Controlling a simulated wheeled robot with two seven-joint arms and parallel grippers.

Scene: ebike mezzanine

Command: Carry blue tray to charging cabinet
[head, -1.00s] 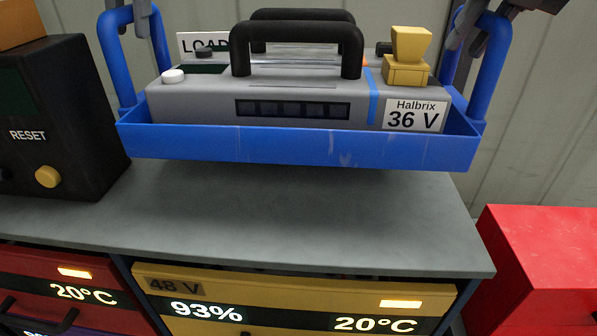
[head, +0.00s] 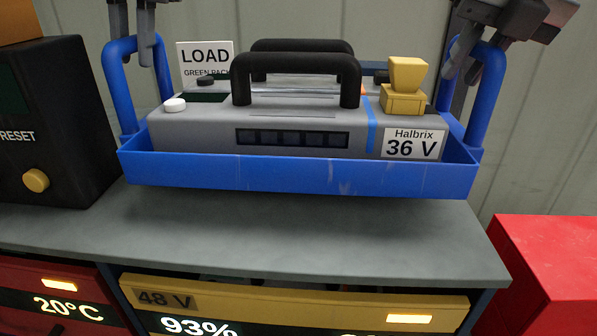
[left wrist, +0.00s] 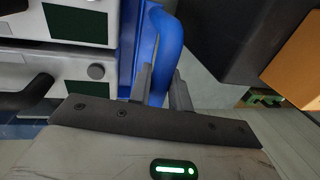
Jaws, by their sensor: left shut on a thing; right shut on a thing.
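The blue tray (head: 300,174) is level over the grey top of the charging cabinet (head: 300,235), with a shadow under it; I cannot tell whether it touches. It holds grey battery packs with black handles; the front pack (head: 200,133) reads "Halbrix 36 V". A yellow block-like piece (head: 404,88) sits at the right on the packs. My left gripper (head: 146,22) is shut on the tray's left blue handle, also in the left wrist view (left wrist: 160,88). My right gripper (head: 468,58) is shut on the right handle.
A black box marked "RESET" (head: 50,125) stands close left of the tray. A "LOAD" sign (head: 205,58) shows behind the packs. A red box (head: 550,265) is at the right. Yellow (head: 290,300) and red (head: 60,300) drawer fronts are below. The grey top before the tray is clear.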

